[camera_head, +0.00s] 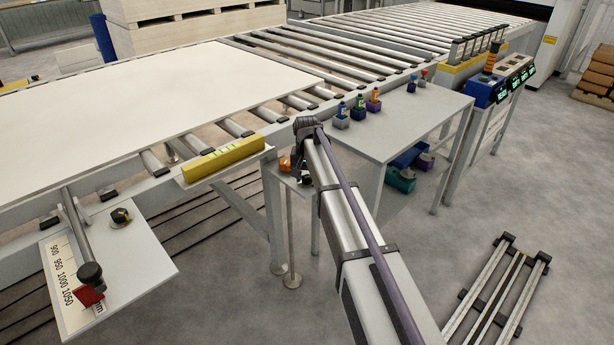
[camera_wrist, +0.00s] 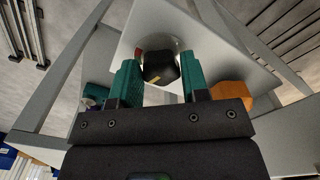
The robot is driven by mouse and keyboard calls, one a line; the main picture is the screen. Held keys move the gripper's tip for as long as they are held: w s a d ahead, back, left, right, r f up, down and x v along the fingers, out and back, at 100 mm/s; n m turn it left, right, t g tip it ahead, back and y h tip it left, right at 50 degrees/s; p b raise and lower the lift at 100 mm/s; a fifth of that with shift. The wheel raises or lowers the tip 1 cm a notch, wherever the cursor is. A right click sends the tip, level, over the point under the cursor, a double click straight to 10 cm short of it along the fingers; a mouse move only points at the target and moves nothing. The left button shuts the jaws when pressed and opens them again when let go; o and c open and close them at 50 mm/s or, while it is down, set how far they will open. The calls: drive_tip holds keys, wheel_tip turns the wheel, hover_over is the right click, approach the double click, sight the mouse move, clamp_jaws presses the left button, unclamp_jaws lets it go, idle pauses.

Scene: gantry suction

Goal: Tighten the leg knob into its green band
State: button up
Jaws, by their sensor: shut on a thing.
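The leg knob (camera_wrist: 160,68) is black with a yellow pointer line and sits on a pale plate (camera_wrist: 207,51) in the wrist view. A small red patch of its dial shows at the knob's upper left. I cannot make out the green band; the knob and fingers cover much of the dial. My gripper (camera_wrist: 161,74) has teal fingers, one on each side of the knob, and is shut on it.
An orange thing (camera_wrist: 232,94) lies close right of the gripper. In the head view, a side table (camera_head: 400,122) with small coloured bins stands right of my arm, and a yellow block (camera_head: 222,158) sits on the conveyor edge. Another dial knob (camera_head: 121,216) is at left.

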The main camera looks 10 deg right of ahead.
sight(307, 177)
drive_tip(key=o, duration=0.9)
wheel_tip(307, 177, up, 11)
drive_tip(key=p, duration=1.1)
drive_tip(key=shift+f, duration=0.1)
